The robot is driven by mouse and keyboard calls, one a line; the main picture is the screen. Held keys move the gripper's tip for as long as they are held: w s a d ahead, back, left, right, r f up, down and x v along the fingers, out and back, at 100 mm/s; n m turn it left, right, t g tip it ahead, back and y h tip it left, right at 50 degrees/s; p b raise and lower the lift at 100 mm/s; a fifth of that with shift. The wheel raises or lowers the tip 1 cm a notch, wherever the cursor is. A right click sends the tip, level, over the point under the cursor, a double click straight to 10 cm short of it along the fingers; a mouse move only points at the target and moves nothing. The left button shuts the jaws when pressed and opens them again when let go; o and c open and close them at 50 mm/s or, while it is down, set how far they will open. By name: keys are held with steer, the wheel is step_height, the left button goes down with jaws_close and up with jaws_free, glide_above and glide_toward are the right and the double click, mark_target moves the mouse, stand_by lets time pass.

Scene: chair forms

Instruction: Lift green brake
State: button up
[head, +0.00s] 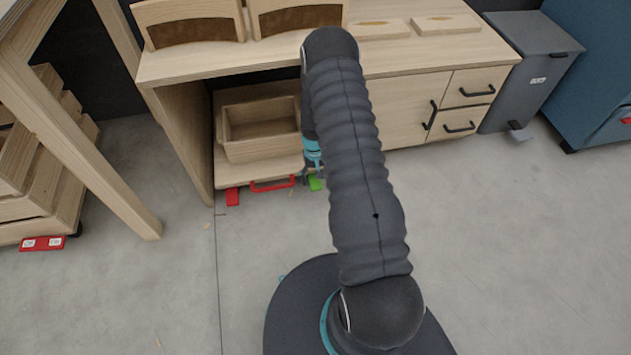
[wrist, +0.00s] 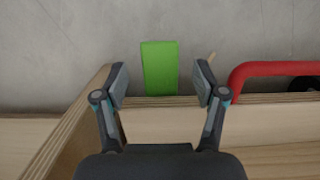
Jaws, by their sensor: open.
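The green brake (wrist: 159,68) is a flat green pedal at the edge of a low wooden trolley (wrist: 260,134). In the wrist view it lies between and just beyond the fingertips of my gripper (wrist: 161,82), which is open with nothing between its fingers. In the head view the green brake (head: 316,183) shows at the trolley's front right corner, partly hidden by my arm. My gripper (head: 313,172) is just above and beside it there, mostly hidden by my arm. I cannot tell whether they touch.
A red handle (head: 272,185) and a red brake (head: 232,196) are on the trolley's front edge. A wooden box (head: 260,130) sits on the trolley under the workbench (head: 240,61). A grey bin (head: 529,75) stands right of the drawers. The floor (head: 500,240) in front is clear.

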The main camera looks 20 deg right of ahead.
steer(key=shift+w+r, duration=0.15)
steer(key=shift+r, duration=1.15)
steer(key=shift+w+r, duration=0.15)
steer(key=shift+r, duration=1.15)
steer(key=s+a+g, duration=0.1)
steer(key=s+g, duration=0.1)
steer(key=s, duration=0.3)
step_height(320, 180, up, 28)
steer(key=t, duration=0.2)
glide_above(315, 182)
steer(key=s+a, duration=0.3)
steer(key=s, duration=0.4)
steer(key=s+a, duration=0.3)
steer(key=s, duration=0.4)
steer(key=s+a+r+n+t+p, duration=0.1)
steer(key=s+a+r+t, duration=0.2)
steer(key=s+r, duration=0.4)
steer(key=s+a+r+n+t+p, duration=0.1)
steer(key=s+r+t, duration=0.3)
steer(key=r, duration=1)
steer(key=s+a, duration=0.1)
steer(key=s, duration=0.2)
steer(key=shift+s+a+r+p, duration=0.25)
steer(key=shift+a+r+p, duration=0.05)
steer(key=shift+a+r, duration=0.1)
